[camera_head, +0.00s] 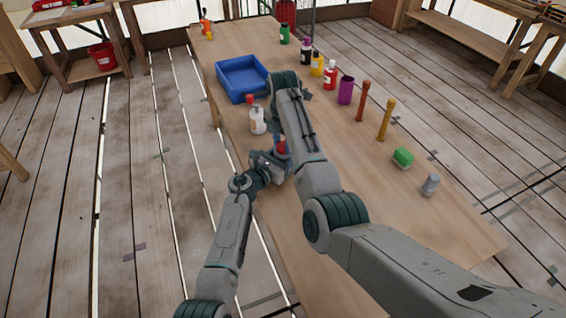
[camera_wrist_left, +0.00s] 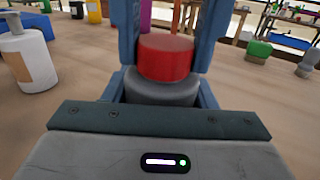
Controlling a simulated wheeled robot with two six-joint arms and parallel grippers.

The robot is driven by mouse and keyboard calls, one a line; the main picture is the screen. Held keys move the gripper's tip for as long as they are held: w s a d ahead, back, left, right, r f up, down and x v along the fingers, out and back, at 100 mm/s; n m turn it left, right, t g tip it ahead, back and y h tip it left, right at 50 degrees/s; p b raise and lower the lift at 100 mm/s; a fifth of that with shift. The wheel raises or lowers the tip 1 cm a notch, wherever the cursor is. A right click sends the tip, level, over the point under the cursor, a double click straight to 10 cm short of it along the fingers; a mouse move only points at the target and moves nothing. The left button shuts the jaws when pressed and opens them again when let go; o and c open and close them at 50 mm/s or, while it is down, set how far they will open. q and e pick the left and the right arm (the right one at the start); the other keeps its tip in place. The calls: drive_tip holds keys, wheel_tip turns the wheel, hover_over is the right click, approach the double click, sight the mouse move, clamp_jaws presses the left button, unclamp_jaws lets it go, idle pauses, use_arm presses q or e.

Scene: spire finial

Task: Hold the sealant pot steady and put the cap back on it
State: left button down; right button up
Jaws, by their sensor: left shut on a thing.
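The sealant pot (camera_wrist_left: 162,92) is a low dark grey round pot, held between the fingers of my left gripper (camera_head: 272,163), which is shut on it above the table's left edge. The red cap (camera_wrist_left: 165,58) is directly over the pot's mouth and looks level; it also shows in the head view (camera_head: 281,147). Blue fingers of my right gripper (camera_wrist_left: 167,35) come down from above and flank the cap, closed on its sides. I cannot tell whether the cap is seated or just above the rim. My right arm hides part of this spot in the head view.
Several bottles, a purple cup (camera_head: 346,90), two upright sticks, a green block (camera_head: 403,158) and a grey cylinder (camera_head: 430,185) line the right side.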

drive_tip(key=c, duration=0.3)
drive_tip(key=m, duration=0.5)
drive_tip(key=shift+m, duration=0.3)
drive_tip(key=m, duration=0.5)
drive_tip(key=shift+m, duration=0.3)
drive_tip(key=m, duration=2.7)
drive_tip(key=shift+w, duration=0.1)
drive_tip(key=m, duration=0.4)
drive_tip(key=shift+m, duration=0.3)
drive_tip(key=o, duration=1.1)
